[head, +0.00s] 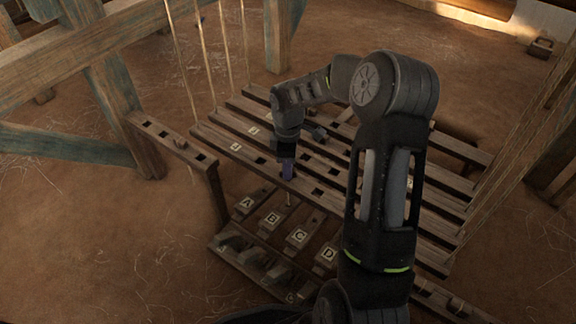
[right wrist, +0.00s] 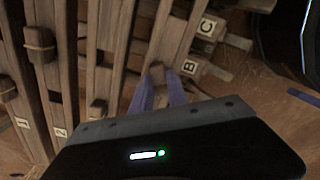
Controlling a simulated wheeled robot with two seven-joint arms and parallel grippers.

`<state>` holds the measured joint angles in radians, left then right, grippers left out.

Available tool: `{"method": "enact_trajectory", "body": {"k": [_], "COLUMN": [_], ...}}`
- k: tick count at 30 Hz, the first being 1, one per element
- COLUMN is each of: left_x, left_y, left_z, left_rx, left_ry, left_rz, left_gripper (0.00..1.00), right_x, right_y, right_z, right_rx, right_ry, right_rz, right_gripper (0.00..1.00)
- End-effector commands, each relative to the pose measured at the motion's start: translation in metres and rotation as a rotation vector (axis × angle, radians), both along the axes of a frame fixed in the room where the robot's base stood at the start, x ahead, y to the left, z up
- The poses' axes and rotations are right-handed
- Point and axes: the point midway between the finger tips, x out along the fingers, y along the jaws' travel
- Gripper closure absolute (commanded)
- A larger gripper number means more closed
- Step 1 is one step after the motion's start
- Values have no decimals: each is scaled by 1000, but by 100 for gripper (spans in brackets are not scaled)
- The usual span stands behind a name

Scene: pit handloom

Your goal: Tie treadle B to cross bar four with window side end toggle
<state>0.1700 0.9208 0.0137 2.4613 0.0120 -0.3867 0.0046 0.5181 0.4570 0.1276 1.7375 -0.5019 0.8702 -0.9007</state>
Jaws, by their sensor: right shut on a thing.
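Treadle B (head: 271,217) is a labelled wooden treadle in the row below the slatted cross bars; its tag also shows in the right wrist view (right wrist: 190,68). My right gripper (head: 288,178) points down at the front edge of the cross bars, above treadle B. Its purple fingers (right wrist: 160,95) are shut on a small tan wooden piece, apparently the end toggle (head: 289,199), whose lower part shows beneath the fingers. Its cord is too small to follow. I cannot read which bar is cross bar four; tags 1 and 2 show in the right wrist view. My left gripper is not in view.
Treadles A (head: 246,203), C (head: 298,236) and D (head: 328,253) flank treadle B closely. A slotted wooden rail (head: 172,140) stands left of the bars. Taut cords (head: 205,60) rise at the back left. Open earthen floor lies to the left.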

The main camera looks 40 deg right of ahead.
Motion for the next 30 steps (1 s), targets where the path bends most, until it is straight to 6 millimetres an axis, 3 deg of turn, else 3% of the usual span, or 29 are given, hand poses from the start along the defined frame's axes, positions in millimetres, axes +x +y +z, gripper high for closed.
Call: {"method": "enact_trajectory", "body": {"k": [12, 13, 21, 30], "left_x": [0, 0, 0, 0], "left_y": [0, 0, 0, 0], "left_z": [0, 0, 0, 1], "left_rx": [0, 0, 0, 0], "left_ry": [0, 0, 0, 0], "left_rz": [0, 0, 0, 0], "left_gripper": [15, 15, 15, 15], "right_x": [0, 0, 0, 0], "right_y": [0, 0, 0, 0], "right_z": [0, 0, 0, 2], "right_rx": [0, 0, 0, 0], "right_ry": [0, 0, 0, 0], "right_rz": [0, 0, 0, 0], "right_gripper": [100, 79, 57, 56]}}
